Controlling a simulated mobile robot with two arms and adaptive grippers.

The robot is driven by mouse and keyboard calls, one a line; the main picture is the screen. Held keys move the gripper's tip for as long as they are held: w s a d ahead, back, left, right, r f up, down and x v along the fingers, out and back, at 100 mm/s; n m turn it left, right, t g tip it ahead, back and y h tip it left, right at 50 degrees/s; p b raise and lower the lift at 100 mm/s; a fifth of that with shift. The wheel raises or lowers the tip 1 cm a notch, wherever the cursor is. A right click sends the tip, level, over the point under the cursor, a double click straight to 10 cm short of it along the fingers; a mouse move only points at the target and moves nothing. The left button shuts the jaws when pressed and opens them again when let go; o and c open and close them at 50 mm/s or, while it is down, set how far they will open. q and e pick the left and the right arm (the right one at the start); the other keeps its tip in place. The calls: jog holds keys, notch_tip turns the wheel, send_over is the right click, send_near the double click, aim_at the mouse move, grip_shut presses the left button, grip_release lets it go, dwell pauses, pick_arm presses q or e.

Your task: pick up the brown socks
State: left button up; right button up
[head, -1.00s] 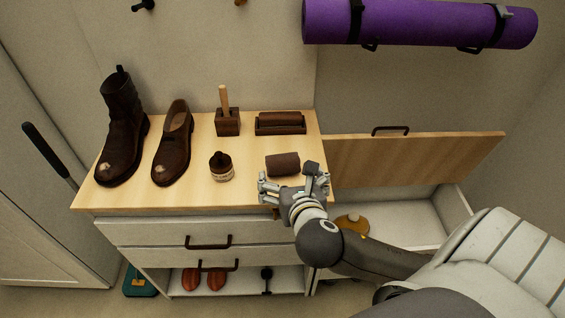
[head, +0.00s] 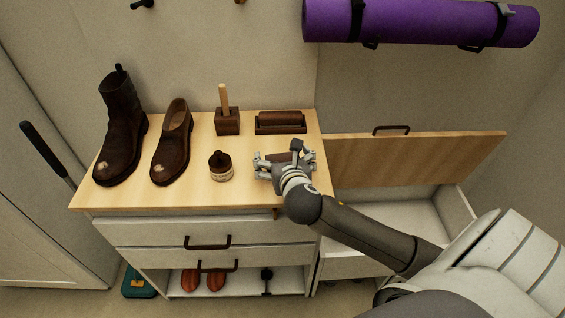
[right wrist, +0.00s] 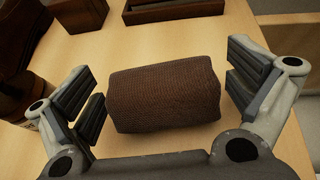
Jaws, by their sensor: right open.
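The brown socks (right wrist: 163,93) are a rolled bundle lying on the wooden top of the cabinet. In the right wrist view they lie between the two open fingers of my right gripper (right wrist: 165,97), with a gap on the right and a small or no visible gap on the left. In the head view my right gripper (head: 284,164) is over the socks (head: 284,157) and hides most of them. My left gripper is not in view.
A brown boot (head: 122,130), a brown shoe (head: 172,145), a small jar (head: 220,167), a wooden holder (head: 228,122) and a dark tray (head: 281,128) stand on the cabinet top (head: 200,198). A raised wooden lid (head: 415,163) stands right of it.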

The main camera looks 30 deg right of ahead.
jog(key=c, duration=1)
jog(key=shift+c, duration=0.2)
